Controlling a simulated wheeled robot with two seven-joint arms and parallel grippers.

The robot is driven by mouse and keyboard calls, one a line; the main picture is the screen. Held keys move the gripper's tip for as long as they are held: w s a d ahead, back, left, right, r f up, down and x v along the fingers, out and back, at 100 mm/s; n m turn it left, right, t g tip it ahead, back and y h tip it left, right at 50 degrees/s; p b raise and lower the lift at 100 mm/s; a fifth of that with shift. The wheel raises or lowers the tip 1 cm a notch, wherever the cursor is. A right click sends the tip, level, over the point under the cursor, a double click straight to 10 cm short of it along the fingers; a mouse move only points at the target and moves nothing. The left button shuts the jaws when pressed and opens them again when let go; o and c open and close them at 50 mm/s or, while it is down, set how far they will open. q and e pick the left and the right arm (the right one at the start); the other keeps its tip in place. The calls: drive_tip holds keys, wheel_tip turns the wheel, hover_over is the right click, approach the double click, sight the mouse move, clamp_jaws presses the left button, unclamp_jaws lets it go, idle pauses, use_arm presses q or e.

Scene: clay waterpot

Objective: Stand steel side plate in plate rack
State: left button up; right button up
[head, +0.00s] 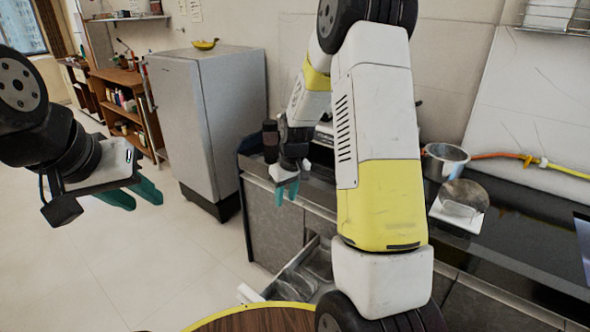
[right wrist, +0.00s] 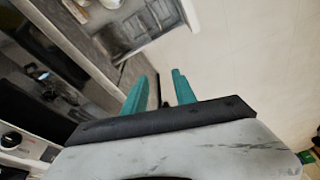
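A round grey-brown metallic disc, apparently the steel side plate (head: 466,194), stands on edge on the counter at the right of the head view. Its lower edge is in a small white holder, apparently the plate rack (head: 452,222), with a thin wire loop in front of the disc. My left gripper (head: 136,198) is open and empty in the air at the left, far from the plate. My right gripper (head: 287,192) hangs near the counter's left end, away from the plate. In the right wrist view its teal fingers (right wrist: 160,90) are apart with nothing held.
A metal pot (head: 444,161) stands behind the plate, beside a yellow-orange hose (head: 540,162). An open drawer (head: 305,275) juts from the counter below my right gripper. A round wooden surface (head: 260,320) is at the bottom. A grey fridge (head: 205,120) stands behind; floor at left is clear.

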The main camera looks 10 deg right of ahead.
drive_tip(key=s+r+m+t+y, duration=0.1)
drive_tip(key=s+r, duration=0.7)
drive_tip(key=r, duration=0.3)
drive_tip(key=s+r+m+t, duration=0.2)
drive_tip(key=s+r, duration=0.6)
drive_tip(key=r, duration=0.2)
drive_tip(key=s+a+r, duration=0.1)
drive_tip(key=s+r, duration=0.2)
drive_tip(key=s, duration=0.7)
drive_tip(key=shift+m+t, duration=0.4)
drive_tip(key=shift+s, duration=0.1)
